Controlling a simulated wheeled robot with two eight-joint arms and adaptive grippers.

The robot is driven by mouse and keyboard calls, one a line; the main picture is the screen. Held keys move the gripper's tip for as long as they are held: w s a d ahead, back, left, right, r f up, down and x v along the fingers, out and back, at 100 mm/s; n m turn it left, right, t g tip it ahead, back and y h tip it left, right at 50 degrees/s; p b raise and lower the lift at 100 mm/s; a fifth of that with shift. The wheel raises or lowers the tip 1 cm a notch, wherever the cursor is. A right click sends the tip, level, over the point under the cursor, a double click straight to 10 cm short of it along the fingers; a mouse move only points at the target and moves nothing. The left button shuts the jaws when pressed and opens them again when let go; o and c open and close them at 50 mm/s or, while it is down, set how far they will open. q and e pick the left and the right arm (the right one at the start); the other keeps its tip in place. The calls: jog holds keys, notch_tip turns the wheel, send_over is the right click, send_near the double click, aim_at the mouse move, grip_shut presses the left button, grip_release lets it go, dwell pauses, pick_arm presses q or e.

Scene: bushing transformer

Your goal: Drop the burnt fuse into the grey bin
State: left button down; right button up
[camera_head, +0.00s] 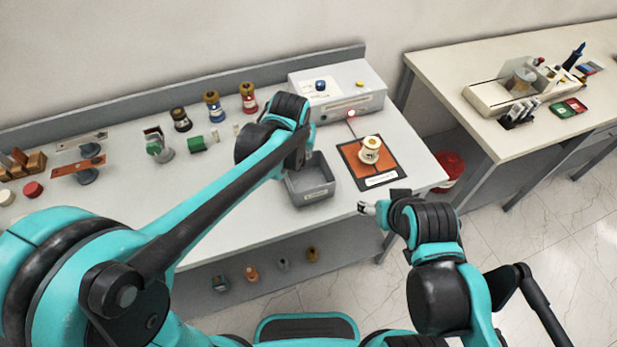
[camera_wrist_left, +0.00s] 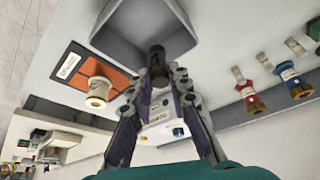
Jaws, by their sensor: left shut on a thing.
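The burnt fuse (camera_wrist_left: 157,60) is a dark brown cylinder. My left gripper (camera_wrist_left: 158,82) is shut on it in the left wrist view, with the fuse sticking out past the fingertips. The grey bin (camera_head: 313,195) is an open box near the table's front edge in the head view. In the wrist view the bin (camera_wrist_left: 115,47) lies just beyond the fuse, which overlaps it in the picture; the height between them is unclear. In the head view my left wrist is over the bin's back edge and hides the fuse. My right gripper (camera_head: 368,208) is off the table's front edge; its jaw state is unclear.
A cream spool-shaped part (camera_head: 369,150) stands on an orange pad (camera_head: 352,166) right of the bin. A grey control box (camera_head: 338,95) is behind. Several coloured bushings (camera_head: 213,106) stand at the back left.

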aim_at(301, 161)
pick_arm(q)
notch_tip(301, 161, down, 5)
jog(key=b, duration=0.3)
jog(key=shift+r, duration=0.1)
jog(key=c, duration=1.3)
grip_release()
jog(key=shift+c, duration=0.2)
jog(key=d+v, duration=0.1)
jog(key=v, duration=1.1)
jog(key=shift+a, duration=0.45)
